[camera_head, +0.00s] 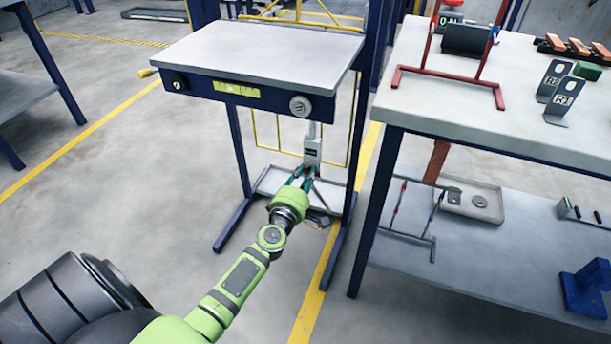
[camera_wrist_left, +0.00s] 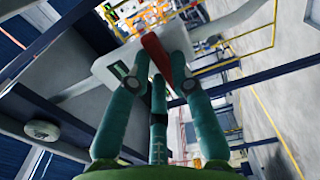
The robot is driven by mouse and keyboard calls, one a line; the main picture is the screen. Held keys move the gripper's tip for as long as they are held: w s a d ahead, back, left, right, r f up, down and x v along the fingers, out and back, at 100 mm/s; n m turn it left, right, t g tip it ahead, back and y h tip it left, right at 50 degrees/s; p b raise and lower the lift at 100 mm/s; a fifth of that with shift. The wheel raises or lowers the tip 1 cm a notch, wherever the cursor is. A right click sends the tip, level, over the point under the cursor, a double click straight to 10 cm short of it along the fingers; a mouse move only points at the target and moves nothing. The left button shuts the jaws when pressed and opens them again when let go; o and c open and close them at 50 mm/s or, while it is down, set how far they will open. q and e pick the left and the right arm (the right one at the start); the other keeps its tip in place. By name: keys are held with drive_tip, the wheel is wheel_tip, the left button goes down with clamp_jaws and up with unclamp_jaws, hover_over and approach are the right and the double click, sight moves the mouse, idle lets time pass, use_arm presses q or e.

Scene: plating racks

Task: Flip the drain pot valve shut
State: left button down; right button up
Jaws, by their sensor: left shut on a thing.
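The drain pot (camera_head: 312,148) is a grey block on a pipe below the small grey-topped table. In the left wrist view its pale body (camera_wrist_left: 117,65) fills the upper middle. A red valve lever (camera_wrist_left: 156,55) shows there, slanting between the fingertips. My left gripper (camera_head: 306,176) has teal fingers and reaches up to the bottom of the pot. In the left wrist view the left gripper (camera_wrist_left: 160,62) is shut on the red lever. The fingers hide part of the lever and the pot's lower end. My right gripper is not in view.
A shallow grey tray (camera_head: 264,182) sits low between the blue table legs, behind my gripper. The small table (camera_head: 258,52) overhangs the pot. A bench (camera_head: 450,98) with a red stand and R1 and R2 plates stands to the right. Open floor lies to the left.

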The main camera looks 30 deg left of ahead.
use_arm(q)
drive_tip(key=c, duration=1.1)
unclamp_jaws()
drive_tip(key=v, duration=1.2)
